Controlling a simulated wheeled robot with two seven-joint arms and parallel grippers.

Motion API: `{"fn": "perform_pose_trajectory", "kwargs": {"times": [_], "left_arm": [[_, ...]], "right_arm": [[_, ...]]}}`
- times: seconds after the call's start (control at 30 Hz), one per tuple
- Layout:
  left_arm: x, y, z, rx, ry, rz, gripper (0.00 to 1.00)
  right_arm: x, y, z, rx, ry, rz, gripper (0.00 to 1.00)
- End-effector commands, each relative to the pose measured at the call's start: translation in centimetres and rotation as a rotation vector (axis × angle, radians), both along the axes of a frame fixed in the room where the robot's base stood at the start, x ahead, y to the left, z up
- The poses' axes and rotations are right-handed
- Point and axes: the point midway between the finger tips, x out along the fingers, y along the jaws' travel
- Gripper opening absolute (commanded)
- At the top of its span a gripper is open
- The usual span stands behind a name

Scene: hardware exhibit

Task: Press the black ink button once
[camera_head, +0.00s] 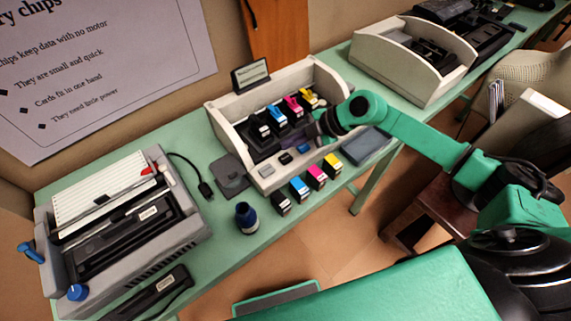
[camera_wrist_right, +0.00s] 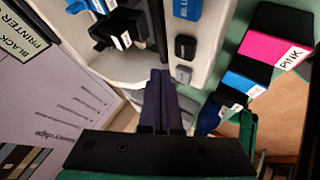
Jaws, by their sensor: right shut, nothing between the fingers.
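The white printer (camera_head: 262,174) holds several ink cartridges in its open top. Small raised buttons sit on its front ledge: a grey one (camera_head: 266,171) at the left and a dark one (camera_head: 286,158) to its right. In the right wrist view a dark button (camera_wrist_right: 185,47) and a greyer one (camera_wrist_right: 183,74) show, with a blue labelled part above them. I cannot read a label on the dark button. My right gripper (camera_head: 311,131) is shut and empty over the printer's right front; its fingers (camera_wrist_right: 160,76) point beside the buttons, apparently apart from them. My left gripper is not in view.
Black (camera_head: 280,204), blue (camera_head: 299,188), pink (camera_head: 317,177) and yellow (camera_head: 332,163) cartridges stand before the printer. A dark blue bottle (camera_head: 246,217) and a grey machine (camera_head: 125,215) are to the left. A grey flat pad (camera_head: 366,146) lies to the right.

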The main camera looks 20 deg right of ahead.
Motion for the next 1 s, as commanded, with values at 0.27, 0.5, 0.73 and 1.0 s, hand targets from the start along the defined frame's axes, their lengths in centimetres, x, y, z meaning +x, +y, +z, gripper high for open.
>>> {"fn": "perform_pose_trajectory", "kwargs": {"times": [0.27, 0.5, 0.73, 1.0], "left_arm": [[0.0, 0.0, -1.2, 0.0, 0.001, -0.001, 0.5], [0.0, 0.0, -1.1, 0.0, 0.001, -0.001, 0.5], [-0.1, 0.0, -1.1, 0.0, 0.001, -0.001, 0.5], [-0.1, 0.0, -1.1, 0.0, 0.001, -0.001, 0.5]], "right_arm": [[0.0, 0.0, -2.4, 0.0, 0.001, 0.0, 0.0], [0.0, 0.0, -2.3, 0.0, 0.001, 0.0, 0.0], [0.0, 0.0, -2.3, 0.0, 0.001, 0.0, 0.0], [0.0, 0.0, -2.3, 0.0, 0.001, 0.0, 0.0]]}}
